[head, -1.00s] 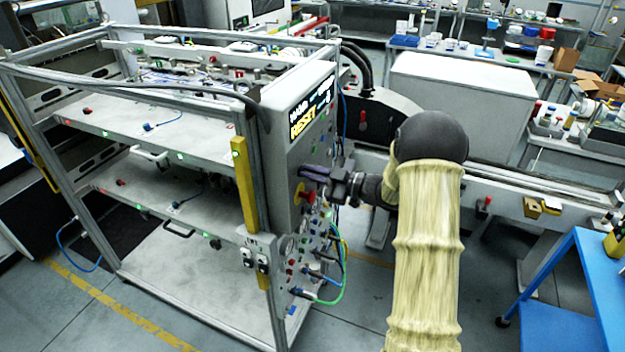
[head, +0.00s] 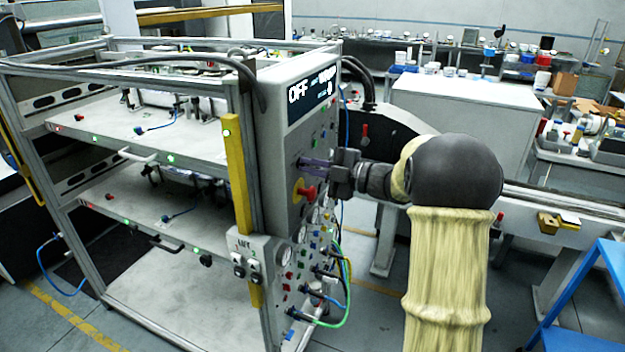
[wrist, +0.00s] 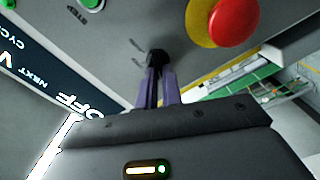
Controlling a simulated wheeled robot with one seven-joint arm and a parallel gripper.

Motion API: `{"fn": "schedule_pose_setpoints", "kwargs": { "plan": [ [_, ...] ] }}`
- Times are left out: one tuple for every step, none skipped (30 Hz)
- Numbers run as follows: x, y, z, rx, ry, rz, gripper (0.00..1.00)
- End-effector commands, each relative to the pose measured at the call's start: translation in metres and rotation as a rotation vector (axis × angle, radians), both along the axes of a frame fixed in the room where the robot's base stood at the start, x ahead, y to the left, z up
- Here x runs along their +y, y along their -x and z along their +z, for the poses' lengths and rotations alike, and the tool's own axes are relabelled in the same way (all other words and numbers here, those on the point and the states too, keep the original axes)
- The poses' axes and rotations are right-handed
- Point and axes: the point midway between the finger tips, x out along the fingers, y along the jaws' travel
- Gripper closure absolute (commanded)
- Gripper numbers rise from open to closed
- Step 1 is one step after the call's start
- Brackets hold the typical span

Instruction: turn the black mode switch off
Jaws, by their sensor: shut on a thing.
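The black mode switch (wrist: 156,56) shows in the wrist view as a small dark knob on the grey control panel (wrist: 110,55), between the tips of my gripper. My gripper (wrist: 155,82) has purple fingers that are close together and closed on the knob. In the head view my gripper (head: 308,163) reaches the panel face from the right, and the switch is hidden there. The display (head: 311,91) on top of the panel reads OFF in large white letters. Part of this display (wrist: 70,95) also shows in the wrist view.
A red emergency button on a yellow disc (wrist: 235,20) sits close to the right of my fingers in the wrist view. Green buttons (wrist: 90,5) are at the upper left. Cables and hoses (head: 335,270) hang from the lower panel. A yellow post (head: 235,170) stands at the rack corner.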

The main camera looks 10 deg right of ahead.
Motion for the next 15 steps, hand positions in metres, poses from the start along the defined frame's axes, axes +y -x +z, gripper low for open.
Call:
{"fn": "schedule_pose_setpoints", "kwargs": {
  "plan": [
    [0.0004, 0.0007, -0.0045, -0.011, 0.011, 0.002, 1.00],
    [0.0004, 0.0007, -0.0041, -0.016, 0.015, 0.002, 1.00],
    [0.0003, 0.0008, -0.0038, -0.024, 0.020, 0.002, 1.00],
    [0.0003, 0.0008, -0.0036, -0.028, 0.023, 0.002, 1.00],
    [0.0004, 0.0008, -0.0033, -0.032, 0.026, 0.002, 1.00],
    [0.0003, 0.0008, -0.0030, -0.036, 0.029, 0.002, 1.00],
    [0.0003, 0.0008, -0.0028, -0.037, 0.030, 0.002, 1.00],
    [0.0003, 0.0008, -0.0026, -0.039, 0.031, 0.002, 1.00],
    [0.0003, 0.0008, -0.0024, -0.040, 0.033, 0.003, 1.00],
    [0.0004, 0.0008, -0.0021, -0.041, 0.034, 0.003, 1.00],
    [0.0004, 0.0008, -0.0021, -0.041, 0.034, 0.003, 1.00],
    [0.0004, 0.0008, -0.0019, -0.041, 0.034, 0.003, 1.00],
    [0.0004, 0.0008, -0.0019, -0.041, 0.034, 0.003, 1.00],
    [0.0004, 0.0008, -0.0019, -0.041, 0.034, 0.003, 1.00],
    [0.0004, 0.0008, -0.0019, -0.041, 0.034, 0.003, 1.00]
  ]
}}
